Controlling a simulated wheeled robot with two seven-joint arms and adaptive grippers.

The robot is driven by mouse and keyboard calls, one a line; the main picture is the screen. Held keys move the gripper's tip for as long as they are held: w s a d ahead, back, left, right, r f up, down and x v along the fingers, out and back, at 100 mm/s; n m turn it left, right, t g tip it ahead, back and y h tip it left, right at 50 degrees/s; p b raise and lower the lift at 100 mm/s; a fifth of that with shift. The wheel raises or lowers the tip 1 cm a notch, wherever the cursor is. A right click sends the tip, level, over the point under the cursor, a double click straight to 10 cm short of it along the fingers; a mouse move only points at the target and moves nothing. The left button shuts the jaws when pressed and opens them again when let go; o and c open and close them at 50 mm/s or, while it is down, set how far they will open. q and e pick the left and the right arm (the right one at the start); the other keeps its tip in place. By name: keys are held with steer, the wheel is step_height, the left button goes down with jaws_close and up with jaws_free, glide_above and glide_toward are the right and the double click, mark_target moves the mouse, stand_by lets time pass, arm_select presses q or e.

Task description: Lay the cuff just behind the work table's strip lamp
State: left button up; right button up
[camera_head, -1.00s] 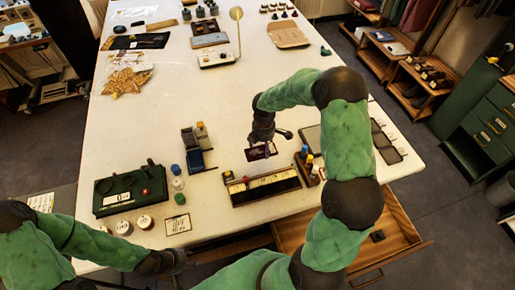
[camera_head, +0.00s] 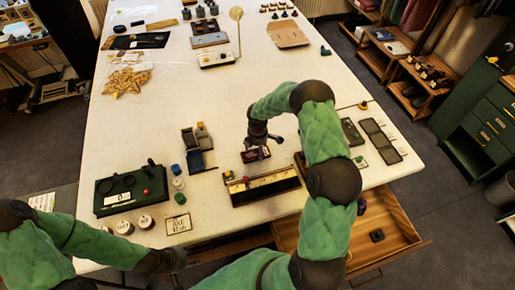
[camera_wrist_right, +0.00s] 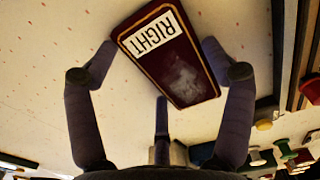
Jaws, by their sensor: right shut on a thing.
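A dark red flat piece with a white label reading RIGHT (camera_wrist_right: 172,55), which I take to be the cuff, is between the fingers of my right gripper (camera_wrist_right: 165,66). In the head view the piece (camera_head: 252,156) is at the table's middle, under my right gripper (camera_head: 260,146). Whether it touches the tabletop is unclear.
A green tray (camera_head: 130,190), blue holder (camera_head: 199,152) and several small jars stand left. A small lettered card (camera_head: 178,224) lies in front. Dark panels (camera_head: 380,140) lie right, beyond my right arm. An open wooden drawer (camera_head: 385,232) juts out front right. The table's middle behind is clear.

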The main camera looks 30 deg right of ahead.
mark_target(258, 151)
steer(key=shift+r, duration=0.1)
steer(key=o, duration=1.1)
steer(key=shift+f, duration=0.2)
steer(key=shift+o, duration=0.2)
steer(key=shift+r, duration=0.1)
step_height(258, 151, up, 12)
steer(key=shift+r, duration=0.1)
